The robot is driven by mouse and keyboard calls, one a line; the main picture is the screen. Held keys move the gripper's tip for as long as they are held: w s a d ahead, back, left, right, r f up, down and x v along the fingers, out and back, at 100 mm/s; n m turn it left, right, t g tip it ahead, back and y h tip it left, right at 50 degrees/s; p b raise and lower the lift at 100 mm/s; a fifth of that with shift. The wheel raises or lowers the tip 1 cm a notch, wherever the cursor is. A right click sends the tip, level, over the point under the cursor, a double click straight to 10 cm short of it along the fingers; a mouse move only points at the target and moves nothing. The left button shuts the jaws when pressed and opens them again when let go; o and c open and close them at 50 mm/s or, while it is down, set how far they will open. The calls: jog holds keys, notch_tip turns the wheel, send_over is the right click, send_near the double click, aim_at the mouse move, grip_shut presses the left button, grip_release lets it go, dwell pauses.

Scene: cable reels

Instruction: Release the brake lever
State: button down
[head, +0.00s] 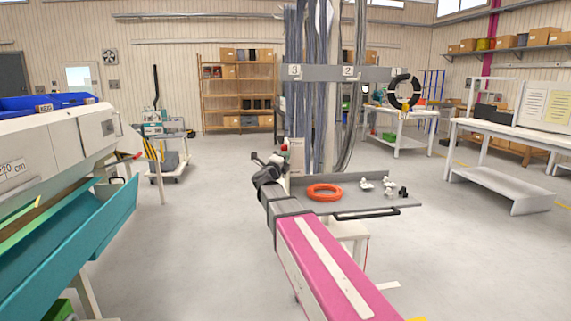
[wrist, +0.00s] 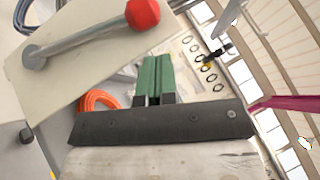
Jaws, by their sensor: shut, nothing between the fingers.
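The brake lever (wrist: 90,35) shows in the wrist view as a grey rod with a red knob at its right end. It is fixed by a round pivot to a beige panel (wrist: 60,80). My gripper (wrist: 157,62) has green fingers that are shut and empty. In the wrist view they lie below and right of the red knob, apart from it. In the head view my gripper (head: 264,163) is at the left end of the grey bench, beside a pale housing (head: 297,158). I cannot make out the lever clearly there.
An orange coil (head: 325,192) and several small white fittings (head: 388,187) lie on the grey bench (head: 350,207). Hanging cables (head: 305,90) stand behind it. A teal trough (head: 75,250) is at the left. White tables (head: 500,135) stand at the right, with open floor between.

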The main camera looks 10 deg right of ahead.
jog(key=shift+w+r, duration=0.4)
jog(key=shift+w, duration=0.15)
jog(key=shift+s, duration=0.1)
